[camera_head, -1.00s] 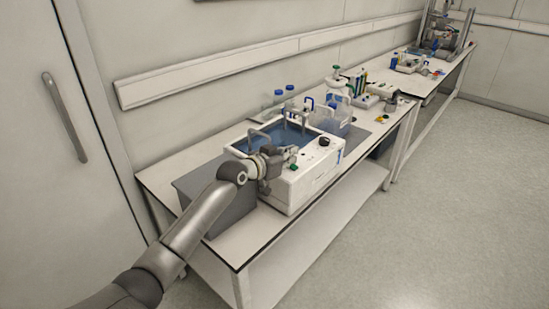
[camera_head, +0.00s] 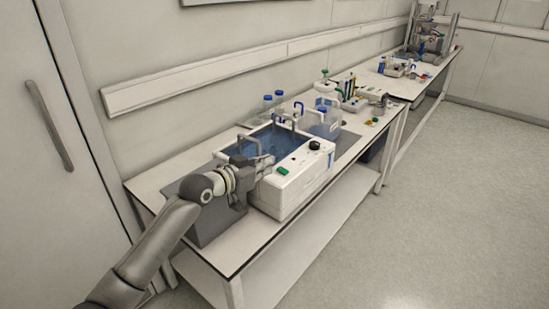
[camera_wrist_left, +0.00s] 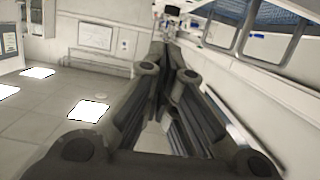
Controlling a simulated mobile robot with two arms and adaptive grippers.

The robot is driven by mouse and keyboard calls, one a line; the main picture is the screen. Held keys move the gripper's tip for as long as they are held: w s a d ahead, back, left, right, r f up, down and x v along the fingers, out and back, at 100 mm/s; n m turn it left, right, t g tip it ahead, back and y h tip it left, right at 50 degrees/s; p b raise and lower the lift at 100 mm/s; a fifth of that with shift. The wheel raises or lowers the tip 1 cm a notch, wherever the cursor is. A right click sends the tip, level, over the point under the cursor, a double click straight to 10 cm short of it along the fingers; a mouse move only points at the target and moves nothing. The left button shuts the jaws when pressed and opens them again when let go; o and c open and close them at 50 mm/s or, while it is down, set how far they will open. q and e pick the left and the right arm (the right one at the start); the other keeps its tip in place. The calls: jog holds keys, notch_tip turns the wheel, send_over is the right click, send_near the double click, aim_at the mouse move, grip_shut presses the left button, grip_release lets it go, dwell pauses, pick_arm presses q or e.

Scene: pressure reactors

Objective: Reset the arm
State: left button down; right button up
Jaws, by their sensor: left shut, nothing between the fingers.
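My left arm comes in from the lower left in the head view. Its gripper (camera_head: 262,165) is at the near-left side of a white bath-like device with a blue basin (camera_head: 300,183), close to its edge. I cannot tell whether they touch. In the left wrist view the fingers of the left gripper (camera_wrist_left: 168,50) come together at the tips, with nothing between them. The device's wall and metal handles (camera_wrist_left: 226,28) are at the upper right there. My right gripper is in neither view.
A grey box (camera_head: 215,225) stands left of the device on the white bench (camera_head: 245,240). Blue-capped bottles (camera_head: 273,103) and a clear container (camera_head: 325,120) stand behind it. A second bench (camera_head: 415,85) with equipment is farther back. The floor (camera_head: 420,200) at right is clear.

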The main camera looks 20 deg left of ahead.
pick_arm(q)
jog(key=s+d+f+g+y, duration=0.1)
jog(key=s+d+f+g, duration=0.25)
jog(key=s+f, duration=0.55)
jog(key=s+d+f+g, duration=0.2)
jog(key=s+d+f, duration=0.2)
jog(key=s+f, duration=0.45)
jog(key=s+a+f+n+g+y, duration=0.1)
jog(key=s+f+g+y, duration=0.15)
jog(key=s, duration=0.95)
jog(key=s+a+f+n+g+y, duration=0.1)
jog(key=s+a+f+g+y, duration=0.15)
jog(key=s, duration=1.05)
notch_tip(320, 180, down, 27)
jog(key=g+h, duration=0.1)
jog(key=g, duration=0.1)
jog(key=s+a+f, duration=0.2)
jog(key=s+f, duration=1.3)
jog(key=s, duration=0.2)
jog(key=shift+s+m+g, duration=0.15)
jog(key=shift+m+g, duration=0.15)
jog(key=shift+g, duration=0.05)
